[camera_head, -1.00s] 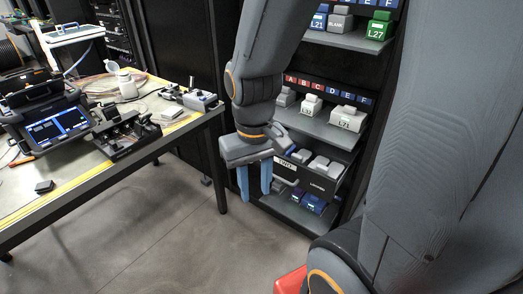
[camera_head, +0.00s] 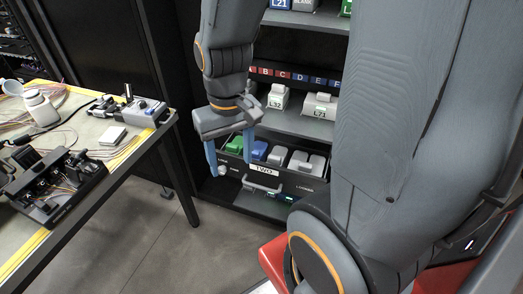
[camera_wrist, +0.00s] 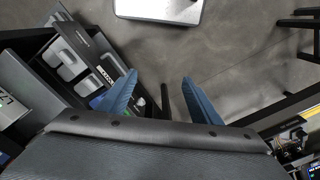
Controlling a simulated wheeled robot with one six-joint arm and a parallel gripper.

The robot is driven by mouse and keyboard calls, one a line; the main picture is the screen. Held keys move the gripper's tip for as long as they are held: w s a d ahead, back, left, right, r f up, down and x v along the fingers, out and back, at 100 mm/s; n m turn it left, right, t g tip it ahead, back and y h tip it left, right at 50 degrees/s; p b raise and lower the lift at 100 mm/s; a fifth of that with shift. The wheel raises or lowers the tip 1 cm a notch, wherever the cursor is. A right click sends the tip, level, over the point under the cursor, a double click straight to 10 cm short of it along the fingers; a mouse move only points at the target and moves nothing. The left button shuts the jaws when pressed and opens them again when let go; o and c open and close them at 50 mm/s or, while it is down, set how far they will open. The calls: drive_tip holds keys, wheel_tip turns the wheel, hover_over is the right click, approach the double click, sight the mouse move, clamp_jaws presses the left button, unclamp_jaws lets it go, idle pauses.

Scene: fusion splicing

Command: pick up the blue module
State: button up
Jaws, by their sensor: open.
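A blue module (camera_head: 259,150) sits in the drawer labelled TWO (camera_head: 264,171), between a green module (camera_head: 237,145) and several grey ones (camera_head: 298,160). Another blue module, marked L21 (camera_head: 281,4), stands on the upper shelf, cut by the picture's top edge. My gripper (camera_head: 230,167) has two blue fingers, apart and pointing down, with nothing seen between them. In the head view it overlaps the drawer's left end. In the wrist view my gripper (camera_wrist: 160,78) is over bare floor, with the drawer's grey modules (camera_wrist: 69,62) to its left; no blue module is clear there.
A shelf with grey modules (camera_head: 319,106) is above the drawer. The drawer's handle (camera_head: 263,186) juts forward. A workbench (camera_head: 110,165) with a splicing device (camera_head: 55,185) stands at left. Open floor (camera_head: 150,240) lies between.

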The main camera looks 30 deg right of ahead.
drive_tip(key=w+f+m+t, duration=0.2)
drive_tip(key=w+f+m, duration=0.15)
drive_tip(key=w, duration=0.65)
drive_tip(key=m+h+p, duration=0.2)
drive_tip(key=m+h, duration=0.2)
drive_tip(key=m, duration=0.2)
approach(254, 153)
drive_tip(key=shift+t, duration=0.3)
drive_tip(key=x, duration=0.7)
drive_tip(key=shift+a, duration=0.1)
drive_tip(key=shift+x, duration=1.25)
drive_tip(key=shift+p+x, duration=0.45)
drive_tip(key=shift+x, duration=2.4)
drive_tip(key=shift+a, duration=0.1)
drive_tip(key=c, duration=1)
